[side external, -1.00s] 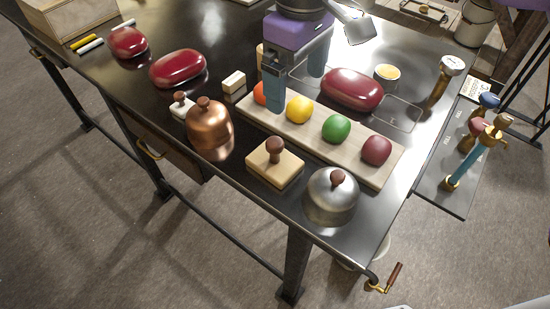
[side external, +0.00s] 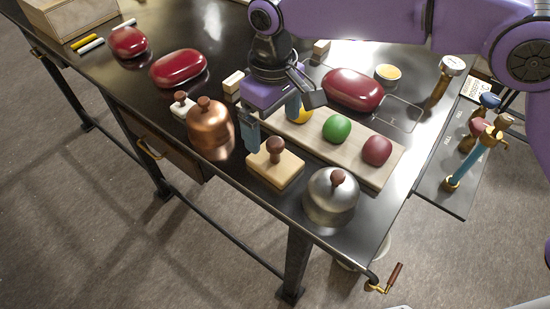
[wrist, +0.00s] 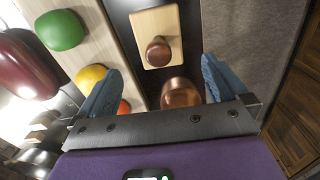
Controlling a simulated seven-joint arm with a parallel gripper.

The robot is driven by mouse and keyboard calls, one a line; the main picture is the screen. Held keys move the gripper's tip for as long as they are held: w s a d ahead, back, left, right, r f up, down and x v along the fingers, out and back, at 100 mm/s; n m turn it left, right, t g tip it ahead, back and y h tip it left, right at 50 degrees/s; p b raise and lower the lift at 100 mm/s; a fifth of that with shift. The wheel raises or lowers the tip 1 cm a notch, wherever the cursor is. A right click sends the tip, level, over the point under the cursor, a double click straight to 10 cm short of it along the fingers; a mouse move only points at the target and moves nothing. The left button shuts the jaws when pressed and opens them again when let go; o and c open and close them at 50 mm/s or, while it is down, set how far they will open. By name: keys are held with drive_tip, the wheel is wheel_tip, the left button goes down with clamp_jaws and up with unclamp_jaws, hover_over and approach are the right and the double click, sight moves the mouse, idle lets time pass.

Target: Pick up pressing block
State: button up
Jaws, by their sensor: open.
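The pressing block, a pale wooden rectangle with a brown round knob (side external: 268,178), sits on the dark table near its front edge, between the copper dome and the steel dome. In the wrist view the block (wrist: 150,22) lies ahead of the fingers, its knob roughly centred between them. My gripper (side external: 272,122) is open and empty, with blue fingers, just behind and above the block in the side view. In the wrist view my gripper (wrist: 160,70) spreads its fingers wide, with nothing between the tips.
A copper dome (side external: 209,128) stands left of the block and a steel dome (side external: 331,197) right. Behind lies a pale board (side external: 360,165) with a yellow, a green (side external: 337,129) and a dark red piece. A red oval piece (side external: 352,89) lies farther back.

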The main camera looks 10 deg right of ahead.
sight(275, 142)
drive_tip(key=shift+s+d+f, duration=0.1)
drive_tip(key=shift+d+f, duration=0.05)
drive_tip(key=shift+f, duration=4.1)
drive_tip(key=c, duration=1.1)
drive_tip(key=shift+o, duration=0.2)
drive_tip(key=shift+r, duration=0.1)
drive_tip(key=shift+r, duration=0.4)
wheel_tip(275, 142, up, 2)
drive_tip(key=shift+r, duration=0.1)
drive_tip(key=s+d+r, duration=0.9)
drive_tip(key=d+r, duration=0.1)
drive_tip(key=d, duration=0.1)
